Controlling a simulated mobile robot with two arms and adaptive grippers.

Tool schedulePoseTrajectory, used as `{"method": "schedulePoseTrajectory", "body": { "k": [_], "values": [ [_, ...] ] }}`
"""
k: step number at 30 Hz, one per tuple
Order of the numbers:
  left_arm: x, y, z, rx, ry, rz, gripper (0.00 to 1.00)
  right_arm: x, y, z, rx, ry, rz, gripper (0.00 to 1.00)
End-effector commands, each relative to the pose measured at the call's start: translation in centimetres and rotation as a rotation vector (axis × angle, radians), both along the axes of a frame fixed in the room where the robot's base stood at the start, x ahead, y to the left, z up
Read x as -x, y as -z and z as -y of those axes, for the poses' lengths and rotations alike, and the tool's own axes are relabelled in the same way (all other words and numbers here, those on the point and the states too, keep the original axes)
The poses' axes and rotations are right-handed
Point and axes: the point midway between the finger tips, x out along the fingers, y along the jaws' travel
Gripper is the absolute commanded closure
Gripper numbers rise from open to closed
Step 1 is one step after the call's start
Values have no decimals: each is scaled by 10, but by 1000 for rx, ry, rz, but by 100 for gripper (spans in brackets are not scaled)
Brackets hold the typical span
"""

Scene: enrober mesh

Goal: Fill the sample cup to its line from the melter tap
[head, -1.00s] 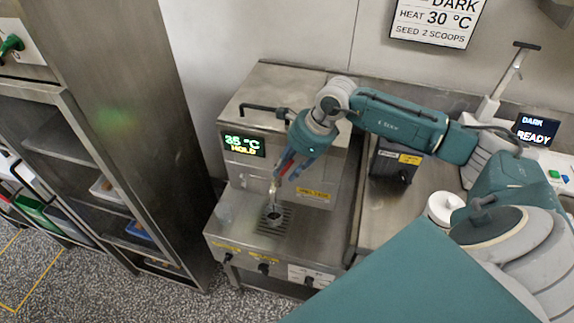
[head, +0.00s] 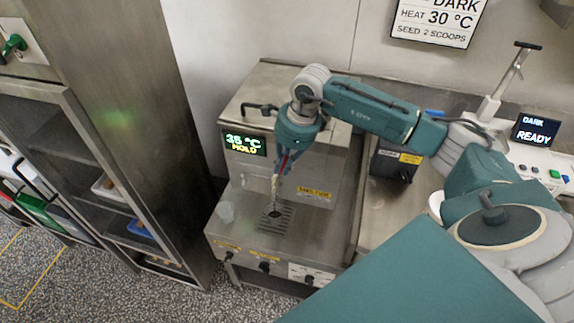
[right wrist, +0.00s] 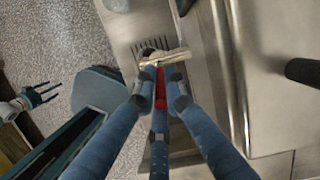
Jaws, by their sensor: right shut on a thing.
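My right gripper (head: 275,184) points down in front of the melter (head: 300,160). In the right wrist view its fingers (right wrist: 161,75) are shut on a pale bar-like thing (right wrist: 172,57) that lies across the fingertips. A red strip (right wrist: 160,92) shows between the fingers. A small dark round cup-like thing (head: 276,214) is just under the fingertips, over the drip grate (head: 266,228). I cannot tell whether it joins the pale bar. The tap is not clearly visible. My left gripper (right wrist: 48,95) appears open and empty, away from the melter.
The melter display (head: 245,143) reads 35 °C HOLD. Knobs (head: 264,267) line its front edge. A dark box (head: 396,162) stands to its right, and a READY screen (head: 536,131) further right. A steel rack (head: 115,150) stands on the left.

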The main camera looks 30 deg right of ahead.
Motion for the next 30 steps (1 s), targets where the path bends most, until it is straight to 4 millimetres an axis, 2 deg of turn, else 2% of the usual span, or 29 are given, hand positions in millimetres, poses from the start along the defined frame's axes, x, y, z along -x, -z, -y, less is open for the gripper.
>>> {"method": "schedulePoseTrajectory", "body": {
  "k": [3, 9, 21, 22, 24, 25, 30],
  "values": [
    [-1, -1, 0, 0, 0, 1, 34, -9, -3, -7, 66, 0, -76, 100],
    [-2, 3, 0, 0, 0, 2, 34, -13, -3, -10, 159, 1, -184, 100],
    [-8, 2, 0, 1, 0, 12, 34, -12, -3, -9, 187, 2, -214, 100],
    [-8, 2, 0, 1, 0, 12, 34, -12, -3, -9, 187, 2, -214, 88],
    [-8, 2, 0, 1, 0, 12, 34, -12, -3, -9, 185, 2, -214, 74],
    [-8, 2, 0, 0, 0, 11, 34, -12, -3, -9, 185, 2, -214, 71],
    [-8, 2, 0, 0, 0, 11, 34, -12, -3, -10, 184, 2, -213, 71]
  ]
}}
